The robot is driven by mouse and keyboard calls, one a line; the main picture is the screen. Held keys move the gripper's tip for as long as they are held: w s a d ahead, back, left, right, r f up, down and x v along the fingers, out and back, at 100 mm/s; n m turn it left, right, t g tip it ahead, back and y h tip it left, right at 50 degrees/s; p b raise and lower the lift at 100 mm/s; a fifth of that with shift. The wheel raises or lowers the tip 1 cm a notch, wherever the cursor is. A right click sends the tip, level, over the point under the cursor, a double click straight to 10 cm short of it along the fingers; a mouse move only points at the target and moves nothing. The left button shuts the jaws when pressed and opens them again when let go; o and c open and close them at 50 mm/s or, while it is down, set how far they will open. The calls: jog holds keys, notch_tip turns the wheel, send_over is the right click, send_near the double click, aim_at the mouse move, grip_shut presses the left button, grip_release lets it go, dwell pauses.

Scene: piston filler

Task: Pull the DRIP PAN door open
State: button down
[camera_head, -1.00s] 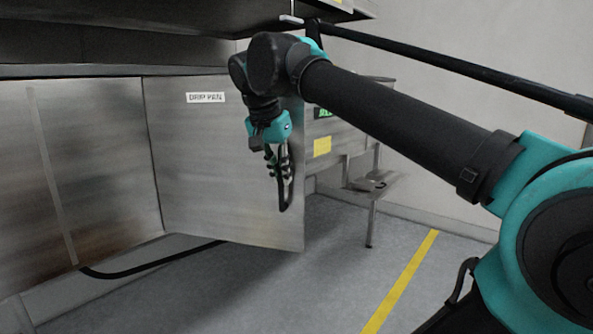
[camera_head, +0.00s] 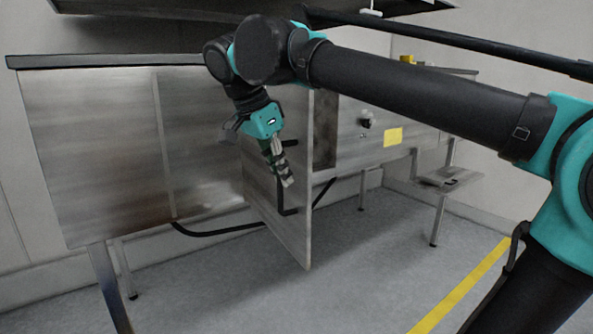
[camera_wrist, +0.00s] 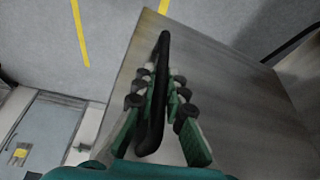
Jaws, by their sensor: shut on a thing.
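The DRIP PAN door (camera_head: 262,190) is a flat metal panel, swung out from the cabinet front and seen at a steep angle in the head view. Its label does not show now. My gripper (camera_head: 286,180) is at the door's outer face. In the wrist view, my gripper (camera_wrist: 155,95) has its fingers on both sides of the black bar handle (camera_wrist: 162,55), shut on it. The door's face (camera_wrist: 220,85) fills the right of that view.
The steel cabinet front (camera_head: 95,150) is at the left. Right of the door are an opening, a black knob (camera_head: 366,121) and a yellow label (camera_head: 393,137). A small shelf (camera_head: 447,181) stands farther right. The grey floor before the door is clear, with a yellow line (camera_head: 460,285).

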jog(key=shift+s+a, duration=0.15)
jog(key=shift+a, duration=0.15)
jog(key=c, duration=1.6)
grip_release()
jog(key=shift+o, duration=0.2)
jog(key=v, duration=1.2)
jog(key=shift+d, duration=0.1)
